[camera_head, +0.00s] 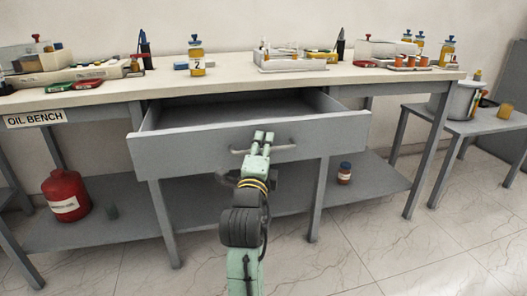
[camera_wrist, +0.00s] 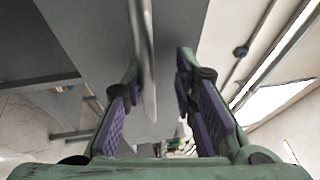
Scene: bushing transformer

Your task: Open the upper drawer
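The upper drawer (camera_head: 335,132) is a grey drawer under the bench top and stands pulled well out, its empty-looking inside showing. Its metal bar handle (camera_head: 286,148) runs across the middle of the front. My gripper (camera_head: 264,136) is at the handle. In the wrist view the handle (camera_wrist: 147,65) passes between the two fingers of my gripper (camera_wrist: 160,85). The fingers are apart. The bar lies close to the left finger, with a clear gap to the right one. I cannot tell whether the left finger touches it.
The oil bench top (camera_head: 225,80) carries bottles, trays and tools. A red canister (camera_head: 65,195) and a small brown jar (camera_head: 344,173) stand on the lower shelf (camera_head: 215,212). A side table (camera_head: 480,122) with a grey bucket is at the right. The tiled floor in front is clear.

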